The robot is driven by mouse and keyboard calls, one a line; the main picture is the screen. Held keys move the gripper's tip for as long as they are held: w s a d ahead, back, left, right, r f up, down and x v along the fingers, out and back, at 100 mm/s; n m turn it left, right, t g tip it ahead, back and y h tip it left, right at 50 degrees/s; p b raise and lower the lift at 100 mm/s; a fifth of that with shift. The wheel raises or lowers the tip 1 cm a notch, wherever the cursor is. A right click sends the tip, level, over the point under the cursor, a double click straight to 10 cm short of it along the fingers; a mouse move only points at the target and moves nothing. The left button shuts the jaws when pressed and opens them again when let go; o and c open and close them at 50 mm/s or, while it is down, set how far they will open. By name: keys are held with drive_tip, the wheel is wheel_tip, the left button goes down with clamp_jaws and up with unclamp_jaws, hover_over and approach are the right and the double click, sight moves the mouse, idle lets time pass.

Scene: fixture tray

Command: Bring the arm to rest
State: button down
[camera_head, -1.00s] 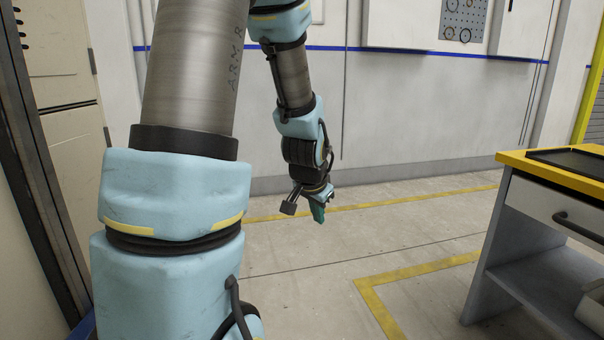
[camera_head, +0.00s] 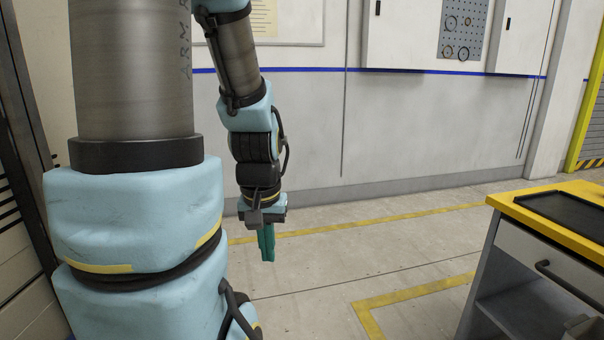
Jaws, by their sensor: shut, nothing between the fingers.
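My arm hangs in the left half of the head view, with its forearm and wrist bent downward. My gripper (camera_head: 267,258) is at the end of the wrist, with green fingers pointing straight down. The fingers are shut together with nothing between them. The gripper is in free air over the floor, left of the workbench and apart from it.
A workbench (camera_head: 519,201) with a yellow top and a drawer stands at the right, with a black tray (camera_head: 548,207) on it. The concrete floor (camera_head: 310,275) with yellow lines is clear between arm and bench. A white wall (camera_head: 290,130) stands behind.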

wheel_tip(320, 180, up, 14)
drive_tip(key=p, duration=1.1)
drive_tip(key=shift+f, duration=0.25)
